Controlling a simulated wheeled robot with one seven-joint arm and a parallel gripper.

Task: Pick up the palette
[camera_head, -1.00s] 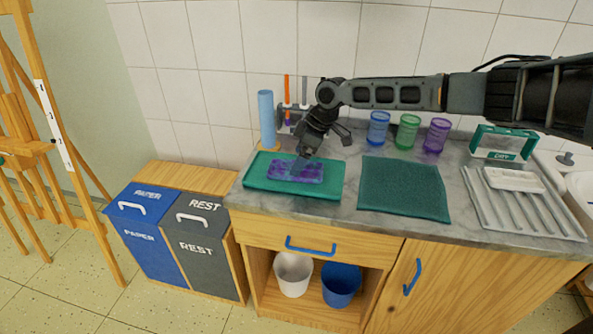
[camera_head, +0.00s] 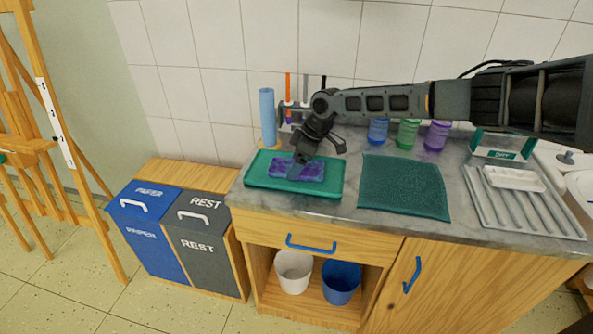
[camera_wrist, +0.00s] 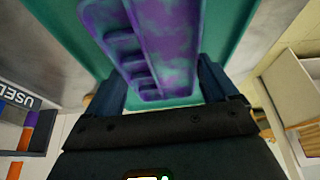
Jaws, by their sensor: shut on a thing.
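The palette (camera_head: 313,173) is a purple and blue mottled rectangular slab with a row of wells. It sits at the teal tray (camera_head: 262,184) on the left of the counter; I cannot tell whether it touches the tray floor. My gripper (camera_head: 295,174) points down at it and is shut on the palette. In the wrist view, the palette (camera_wrist: 172,38) passes between the two dark fingers of my gripper (camera_wrist: 160,88). The fingers hide part of the palette in the head view.
A dark green mat (camera_head: 404,187) lies right of the tray. Blue, green and purple cups (camera_head: 408,132) stand behind it, partly behind my arm. A blue paper roll (camera_head: 267,117) and a brush holder stand behind the tray. A drying rack (camera_head: 520,205) is at the right.

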